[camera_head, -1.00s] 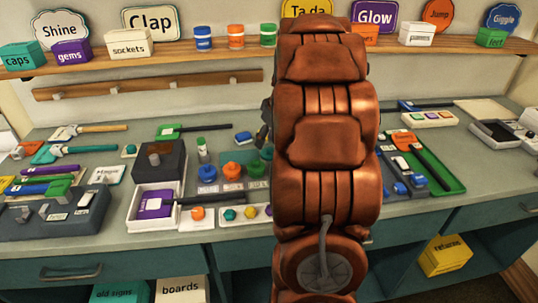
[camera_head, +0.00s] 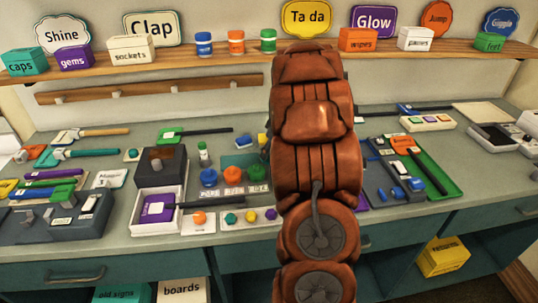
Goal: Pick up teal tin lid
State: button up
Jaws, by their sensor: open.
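I cannot make out a teal tin lid for certain. A flat teal patch (camera_head: 236,160) lies on the counter behind the row of coloured knobs, its right end close to my arm; I cannot tell whether it is a lid or a mat. A small teal knob-like piece (camera_head: 231,218) sits in the front row of small parts. My copper-coloured arm fills the middle of the view and covers part of the counter. My gripper is hidden behind it.
Blue (camera_head: 209,177), red-orange (camera_head: 232,175) and green (camera_head: 257,172) knobs stand left of my arm. A dark block (camera_head: 162,168) and a white tray with a purple box (camera_head: 157,208) are further left. A green tray (camera_head: 440,180) lies right. A shelf (camera_head: 215,57) runs above.

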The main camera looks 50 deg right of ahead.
jog(key=shift+w+f, duration=0.1)
grip_shut()
dwell(0.4)
